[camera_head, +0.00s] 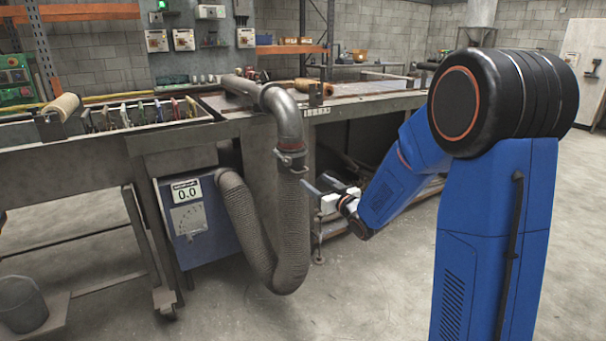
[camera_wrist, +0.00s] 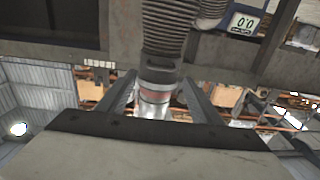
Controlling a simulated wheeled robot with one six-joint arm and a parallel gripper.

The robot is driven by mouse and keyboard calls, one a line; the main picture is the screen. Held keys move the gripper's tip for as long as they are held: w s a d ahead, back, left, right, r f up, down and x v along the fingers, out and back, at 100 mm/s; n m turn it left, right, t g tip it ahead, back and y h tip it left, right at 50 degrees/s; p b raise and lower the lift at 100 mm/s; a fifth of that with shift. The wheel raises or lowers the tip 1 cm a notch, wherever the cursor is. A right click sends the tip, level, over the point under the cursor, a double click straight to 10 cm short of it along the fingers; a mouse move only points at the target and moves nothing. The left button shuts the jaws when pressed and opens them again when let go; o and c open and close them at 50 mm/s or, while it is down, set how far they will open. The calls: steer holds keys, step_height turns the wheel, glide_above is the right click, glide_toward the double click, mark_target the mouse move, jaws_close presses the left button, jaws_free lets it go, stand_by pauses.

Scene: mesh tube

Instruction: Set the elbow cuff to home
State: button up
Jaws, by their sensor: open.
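The elbow cuff (camera_head: 291,158) is a grey metal collar with a clamp lug, where the elbow pipe (camera_head: 288,118) meets the top of the grey mesh hose (camera_head: 292,215). In the wrist view the scene is inverted: the hose (camera_wrist: 168,30) comes from the top into the cuff (camera_wrist: 160,73), and a reddish band (camera_wrist: 155,96) shows on the pipe beside it. My gripper (camera_head: 316,181) is open and empty, just right of and slightly below the cuff. In the wrist view its fingers (camera_wrist: 158,80) flank the cuff; contact is not visible.
A blue unit (camera_head: 190,215) with a display reading 0.0 stands left of the hose, under the workbench (camera_head: 110,138). The hose loops down and back up to it. A bucket (camera_head: 22,304) stands at lower left. The floor in front is clear.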

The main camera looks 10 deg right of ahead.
mark_target(303, 172)
steer(key=x, duration=0.9)
steer(key=shift+w+a, duration=0.15)
steer(key=shift+w, duration=0.15)
steer(key=c, duration=1.2)
steer(key=shift+r, duration=1.65)
steer(key=o, duration=1.2)
steer(key=shift+r, duration=0.1)
